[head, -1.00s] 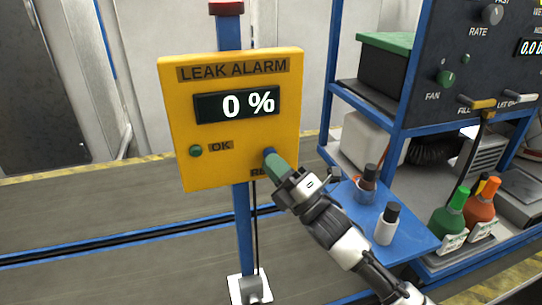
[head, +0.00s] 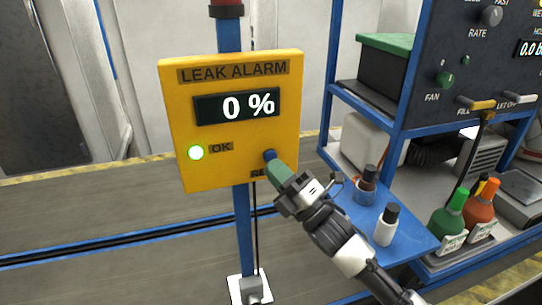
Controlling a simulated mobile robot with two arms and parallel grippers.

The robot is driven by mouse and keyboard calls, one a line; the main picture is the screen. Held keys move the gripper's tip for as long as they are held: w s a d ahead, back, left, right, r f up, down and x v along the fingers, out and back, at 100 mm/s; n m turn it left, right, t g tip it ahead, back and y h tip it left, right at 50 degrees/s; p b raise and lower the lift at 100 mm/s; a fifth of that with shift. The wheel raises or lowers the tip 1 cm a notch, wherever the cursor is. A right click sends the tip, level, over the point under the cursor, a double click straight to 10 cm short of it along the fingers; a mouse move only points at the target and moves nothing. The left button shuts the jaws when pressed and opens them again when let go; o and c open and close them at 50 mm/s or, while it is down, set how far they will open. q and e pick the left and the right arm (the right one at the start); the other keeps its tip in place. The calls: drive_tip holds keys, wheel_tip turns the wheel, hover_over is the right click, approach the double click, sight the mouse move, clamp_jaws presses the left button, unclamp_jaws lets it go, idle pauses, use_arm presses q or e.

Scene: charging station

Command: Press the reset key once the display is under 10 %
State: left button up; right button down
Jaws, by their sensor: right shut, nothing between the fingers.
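The yellow leak alarm box (head: 225,172) is mounted on a blue post in the head view. Its display (head: 237,106) reads 0 %. My left gripper is not in view.
A red lamp (head: 226,8) tops the post, now dark. To the right, a blue shelf (head: 410,236) carries small bottles, with green (head: 449,217) and orange (head: 482,203) bottles beside it. A dark control panel (head: 465,60) stands above. The floor at left is clear.

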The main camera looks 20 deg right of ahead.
drive_tip(key=shift+s+d+p, duration=0.1)
drive_tip(key=shift+s+p, duration=0.45)
drive_tip(key=shift+s, duration=1.95)
